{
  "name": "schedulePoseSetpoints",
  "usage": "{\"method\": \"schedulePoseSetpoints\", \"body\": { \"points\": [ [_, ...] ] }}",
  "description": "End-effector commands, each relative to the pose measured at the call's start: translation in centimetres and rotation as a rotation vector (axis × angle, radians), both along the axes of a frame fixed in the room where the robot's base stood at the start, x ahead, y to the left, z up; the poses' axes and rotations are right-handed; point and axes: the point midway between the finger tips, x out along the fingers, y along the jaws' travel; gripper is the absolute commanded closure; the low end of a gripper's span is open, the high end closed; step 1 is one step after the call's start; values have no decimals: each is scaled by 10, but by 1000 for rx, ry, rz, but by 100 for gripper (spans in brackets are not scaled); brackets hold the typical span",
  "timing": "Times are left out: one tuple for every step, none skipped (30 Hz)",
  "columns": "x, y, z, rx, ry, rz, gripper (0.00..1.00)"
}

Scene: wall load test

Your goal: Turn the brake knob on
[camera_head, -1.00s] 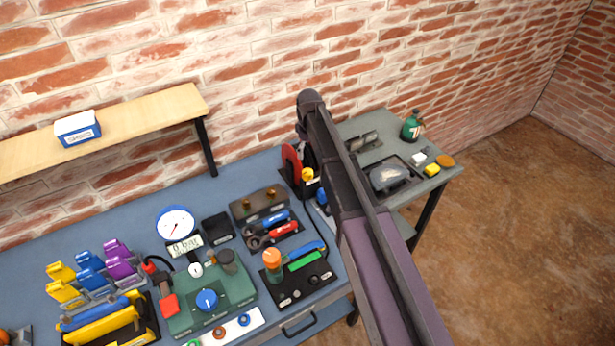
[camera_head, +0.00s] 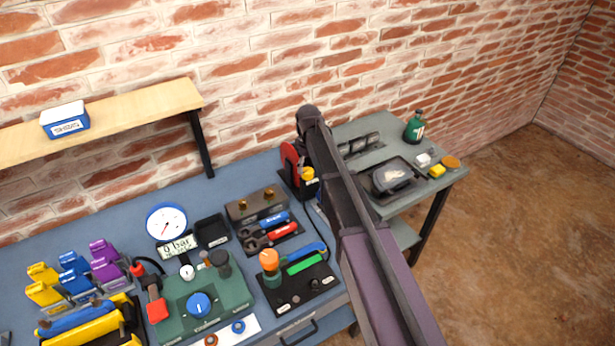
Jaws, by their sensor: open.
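Several controls show on the blue bench, but none carries a label I can read as a brake. A blue round knob (camera_head: 199,305) sits on a green box (camera_head: 232,296) below a round white gauge (camera_head: 167,222). An orange-topped knob (camera_head: 269,261) stands on a black box (camera_head: 298,287) with a green strip and a blue lever. A red disc-like part (camera_head: 289,164) with a yellow piece beside it stands behind my arm's left edge. My arm crosses the right half of the picture and hides part of the bench. My gripper does not show.
A wooden shelf (camera_head: 120,110) with a blue and white box (camera_head: 65,120) is on the brick wall. Blue, yellow and purple clamps stand at bench left. Tools lie in a black tray (camera_head: 270,236). A grey side table (camera_head: 377,136) holds a green bottle (camera_head: 414,127).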

Motion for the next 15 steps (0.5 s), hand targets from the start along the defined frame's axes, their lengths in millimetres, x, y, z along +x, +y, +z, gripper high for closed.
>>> {"method": "schedulePoseSetpoints", "body": {
  "points": [
    [0, 0, -8, 0, 0, 0, 7],
    [0, 0, -10, 0, 0, 0, 7],
    [0, 0, -13, 0, 0, 0, 7],
    [0, 0, -15, 0, 0, 0, 7],
    [0, 0, -17, 0, 0, 0, 7],
    [0, 0, -19, 0, 0, 0, 7],
    [0, 0, -21, 0, 0, 0, 7],
    [0, 0, -22, 0, 0, 0, 7],
    [0, 0, -24, 0, 0, 0, 7],
    [0, 0, -25, 0, 0, 0, 7],
    [0, 0, -26, 0, 0, 0, 7],
    [0, 0, -27, 0, 0, 0, 7],
    [0, 0, -27, 0, 0, 0, 7],
    [-1, 0, -28, 0, 0, 0, 7],
    [-1, 0, -28, 0, 0, 0, 7]
  ]
}}
